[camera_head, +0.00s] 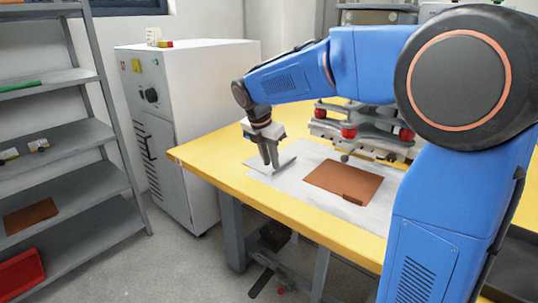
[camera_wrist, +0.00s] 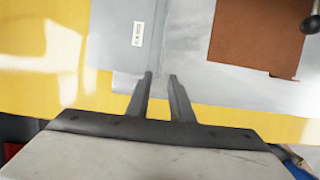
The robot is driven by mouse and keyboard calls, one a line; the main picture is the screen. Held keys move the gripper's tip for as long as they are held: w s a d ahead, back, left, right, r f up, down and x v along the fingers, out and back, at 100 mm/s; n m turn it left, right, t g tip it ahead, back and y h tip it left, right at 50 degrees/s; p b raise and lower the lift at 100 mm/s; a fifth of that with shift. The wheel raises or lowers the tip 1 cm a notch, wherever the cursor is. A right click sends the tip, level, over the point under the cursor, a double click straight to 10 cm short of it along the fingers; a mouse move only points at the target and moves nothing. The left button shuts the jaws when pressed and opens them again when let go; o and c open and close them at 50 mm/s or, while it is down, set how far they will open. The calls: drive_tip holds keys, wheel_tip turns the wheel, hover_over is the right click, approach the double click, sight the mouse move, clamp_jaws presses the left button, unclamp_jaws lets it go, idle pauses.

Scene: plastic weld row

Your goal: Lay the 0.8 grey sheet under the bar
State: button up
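A grey sheet (camera_head: 262,160) lies on the near-left part of the worktable. In the wrist view the grey sheet (camera_wrist: 115,45) fills the upper left and bears a small white label. My gripper (camera_head: 272,164) points down over this sheet. No thickness mark is readable.
A brown sheet (camera_head: 340,181) lies on the pale mat (camera_head: 306,157), right of the grey one, in front of the bar. A ball-ended lever (camera_head: 344,157) hangs over its far edge. A white cabinet (camera_head: 185,80) and shelves (camera_head: 65,135) stand left of the yellow table (camera_head: 225,178).

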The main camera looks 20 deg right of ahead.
drive_tip(key=shift+x, duration=1.85)
clamp_jaws()
drive_tip(key=shift+r, duration=0.6)
